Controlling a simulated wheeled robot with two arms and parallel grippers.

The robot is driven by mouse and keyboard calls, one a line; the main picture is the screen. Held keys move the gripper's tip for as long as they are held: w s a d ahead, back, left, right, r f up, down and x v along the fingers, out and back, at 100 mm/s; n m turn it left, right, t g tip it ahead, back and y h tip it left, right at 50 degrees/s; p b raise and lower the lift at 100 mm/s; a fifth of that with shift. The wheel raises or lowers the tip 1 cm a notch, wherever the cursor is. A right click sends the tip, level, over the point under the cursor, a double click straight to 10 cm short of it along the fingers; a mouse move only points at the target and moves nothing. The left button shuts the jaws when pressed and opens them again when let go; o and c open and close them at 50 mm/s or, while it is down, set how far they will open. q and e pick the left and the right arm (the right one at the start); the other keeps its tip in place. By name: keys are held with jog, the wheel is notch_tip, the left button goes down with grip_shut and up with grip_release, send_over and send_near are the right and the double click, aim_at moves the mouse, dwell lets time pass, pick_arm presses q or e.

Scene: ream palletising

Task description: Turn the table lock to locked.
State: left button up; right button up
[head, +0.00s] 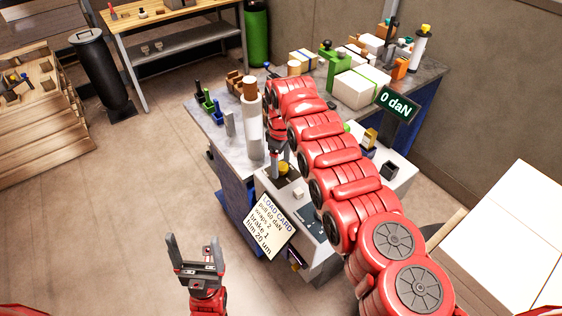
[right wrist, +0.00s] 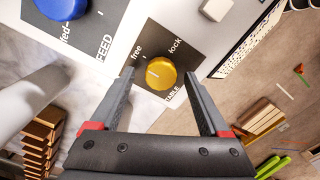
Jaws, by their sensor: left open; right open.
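The table lock is a round yellow knob (right wrist: 161,74) on a dark plate lettered "free", "lock" and "TABLE". A short white mark shows on the left part of its face, nearer "free" than "lock". My right gripper (right wrist: 158,80) is open, with its fingers on either side of the knob in the picture; I cannot tell whether they touch it. In the head view the yellow knob (head: 283,168) shows just below my right gripper (head: 278,152), partly hidden by it. My left gripper (head: 194,245) is open and empty, over the floor at the lower left.
A blue FEED knob (right wrist: 62,6) sits beside the lock. A white cylinder (head: 252,125) stands close to my right gripper. A load card (head: 268,228) hangs at the machine's front, and a "0 daN" display (head: 396,104) stands behind.

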grip_shut()
dwell(0.3)
jog(key=shift+m, duration=0.3)
jog(key=m+b, duration=0.3)
jog(key=m, duration=0.1)
jog(key=shift+w+f, duration=0.1)
jog(key=shift+f, duration=0.1)
jog(key=m+b, duration=0.3)
jog(key=m, duration=0.1)
jog(key=m+b, duration=0.2)
jog(key=shift+m, duration=0.4)
jog(key=m+b, duration=0.1)
jog(key=m, duration=0.2)
jog(key=shift+d+r+b, duration=0.1)
jog(key=shift+b, duration=0.25)
jog(key=shift+r+m, duration=0.1)
jog(key=shift+m, duration=1.6)
jog(key=shift+d, duration=0.1)
